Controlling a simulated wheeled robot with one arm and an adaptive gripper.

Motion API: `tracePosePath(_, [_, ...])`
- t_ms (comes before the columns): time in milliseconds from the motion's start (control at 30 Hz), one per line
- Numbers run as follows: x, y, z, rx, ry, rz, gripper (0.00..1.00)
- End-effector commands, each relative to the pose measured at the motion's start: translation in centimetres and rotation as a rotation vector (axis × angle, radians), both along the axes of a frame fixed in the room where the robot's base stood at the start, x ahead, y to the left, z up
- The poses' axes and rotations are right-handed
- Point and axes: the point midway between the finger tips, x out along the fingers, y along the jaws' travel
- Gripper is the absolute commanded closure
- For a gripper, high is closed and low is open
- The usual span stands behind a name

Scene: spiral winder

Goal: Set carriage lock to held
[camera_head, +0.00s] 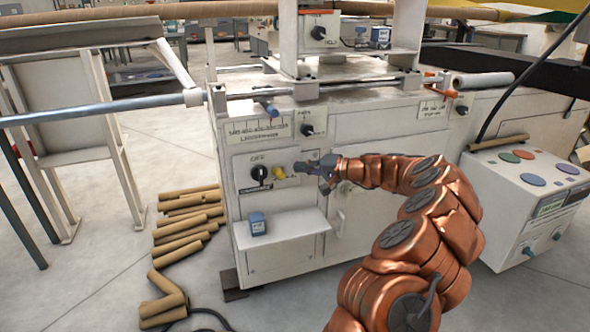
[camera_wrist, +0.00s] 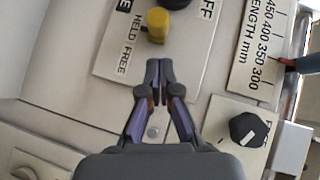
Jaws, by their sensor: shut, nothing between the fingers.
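The carriage lock appears to be the small yellow knob (camera_head: 279,173) on the lower white panel (camera_head: 243,186) of the machine. In the wrist view the yellow knob (camera_wrist: 157,24) sits beside the printed words HELD and FREE; which word it points to I cannot tell. My gripper (camera_head: 302,167) is just right of the knob in the head view. In the wrist view my gripper (camera_wrist: 159,66) has its fingertips together, empty, below the yellow knob in the picture and apart from it.
A black knob (camera_head: 259,173) marked OFF is close left of the yellow one. Another black knob (camera_head: 307,129) is above. A small shelf (camera_head: 290,226) with a blue-grey box (camera_head: 257,223) juts out below. Cardboard tubes (camera_head: 183,240) lie on the floor at left.

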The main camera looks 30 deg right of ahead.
Motion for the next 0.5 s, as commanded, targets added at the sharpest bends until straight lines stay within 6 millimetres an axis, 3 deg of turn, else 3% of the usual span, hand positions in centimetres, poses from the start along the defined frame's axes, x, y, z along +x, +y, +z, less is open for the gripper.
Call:
tracePosePath(67, [-0.1, -1.0, 0.4, -0.003, -0.001, -0.004, 1.00])
tracePosePath(500, [-6.2, -5.0, 2.3, -0.002, -0.003, -0.006, 1.00])
